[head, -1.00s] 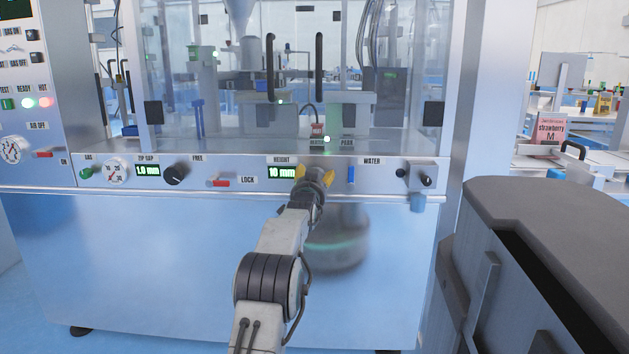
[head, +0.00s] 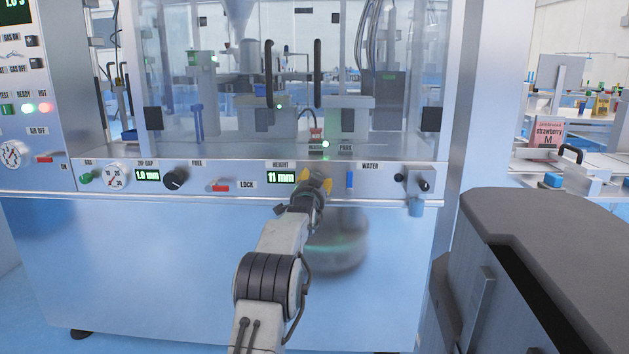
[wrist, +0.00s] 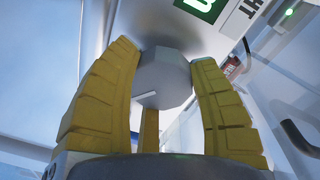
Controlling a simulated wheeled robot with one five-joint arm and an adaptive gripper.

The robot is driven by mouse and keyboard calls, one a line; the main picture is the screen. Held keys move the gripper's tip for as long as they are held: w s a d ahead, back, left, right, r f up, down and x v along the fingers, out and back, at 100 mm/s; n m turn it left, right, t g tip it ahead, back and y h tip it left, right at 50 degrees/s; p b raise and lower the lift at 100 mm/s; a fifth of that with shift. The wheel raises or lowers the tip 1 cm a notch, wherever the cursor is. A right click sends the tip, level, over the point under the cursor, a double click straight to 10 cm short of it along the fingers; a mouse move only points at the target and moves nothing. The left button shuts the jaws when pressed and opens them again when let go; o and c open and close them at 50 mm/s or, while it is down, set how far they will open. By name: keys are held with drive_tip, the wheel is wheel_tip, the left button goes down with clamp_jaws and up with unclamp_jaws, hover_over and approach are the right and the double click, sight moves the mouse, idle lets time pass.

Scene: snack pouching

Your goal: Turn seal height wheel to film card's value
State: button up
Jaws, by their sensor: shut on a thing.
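The seal height wheel (wrist: 163,80) is a grey faceted knob with a white pointer line, seen in the wrist view between the yellow fingers of my gripper (wrist: 165,88). The fingers are closed around it. In the head view my gripper (head: 316,184) is at the panel just right of the height display (head: 281,177), which reads 11 mm, and it hides the wheel there. A corner of the green display (wrist: 205,6) also shows in the wrist view. I cannot make out a film card with a value in these frames.
Left on the panel (head: 330,193) are the zip gap display (head: 147,175) reading 1.0 mm, a black knob (head: 175,179) and a red lock lever (head: 220,188). A dark grey bin-like body (head: 560,240) fills the lower right.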

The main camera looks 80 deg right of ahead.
drive_tip(key=shift+w+f+m, duration=0.15)
drive_tip(key=shift+w+m, duration=0.2)
drive_tip(key=shift+m, duration=0.55)
drive_tip(key=o, duration=1.2)
drive_tip(key=shift+s, duration=0.1)
drive_tip(key=shift+a, duration=0.4)
drive_tip(key=a, duration=1.1)
drive_tip(key=shift+r, duration=0.25)
